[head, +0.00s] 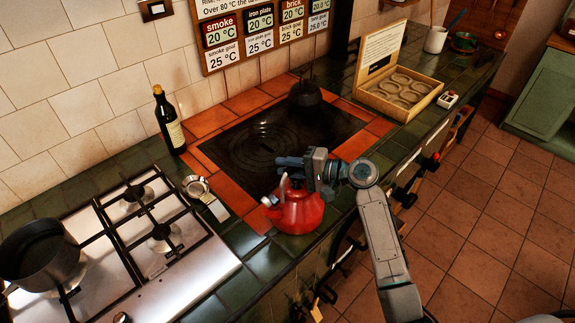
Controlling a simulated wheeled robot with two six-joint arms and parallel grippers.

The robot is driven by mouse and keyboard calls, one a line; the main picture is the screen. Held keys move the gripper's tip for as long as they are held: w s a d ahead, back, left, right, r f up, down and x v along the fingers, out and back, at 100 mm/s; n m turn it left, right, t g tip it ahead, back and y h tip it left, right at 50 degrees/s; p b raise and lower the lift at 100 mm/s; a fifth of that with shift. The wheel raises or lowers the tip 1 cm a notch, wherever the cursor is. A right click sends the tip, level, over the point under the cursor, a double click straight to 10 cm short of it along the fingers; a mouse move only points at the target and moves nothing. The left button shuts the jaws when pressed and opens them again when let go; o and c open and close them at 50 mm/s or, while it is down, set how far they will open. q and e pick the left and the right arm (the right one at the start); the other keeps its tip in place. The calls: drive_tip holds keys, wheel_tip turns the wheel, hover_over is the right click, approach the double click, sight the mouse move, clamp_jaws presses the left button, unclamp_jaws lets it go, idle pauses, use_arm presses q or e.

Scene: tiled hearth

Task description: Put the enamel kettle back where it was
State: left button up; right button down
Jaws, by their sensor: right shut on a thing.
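The red enamel kettle (297,213) is at the front edge of the tiled counter, by the near corner of the black hearth plate. I cannot tell whether its base touches the surface. My right gripper (285,170) is at the top of the kettle, shut on it around its handle, which the jaws partly hide. The black hearth plate (262,140) lies behind the kettle, framed by orange tiles. My left gripper is not in view.
A dark bottle (170,122) stands behind left of the plate. A dark kettle-like pot (305,93) is at the plate's back. A wooden box (398,92) stands right. A gas hob (190,268) with a dark pot (42,252) is left.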

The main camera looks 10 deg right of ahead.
drive_tip(key=c, duration=1.3)
unclamp_jaws()
drive_tip(key=shift+f, duration=0.1)
drive_tip(key=shift+s, duration=0.1)
drive_tip(key=shift+d, duration=0.15)
drive_tip(key=shift+b+v, duration=1.95)
drive_tip(key=shift+v, duration=3.95)
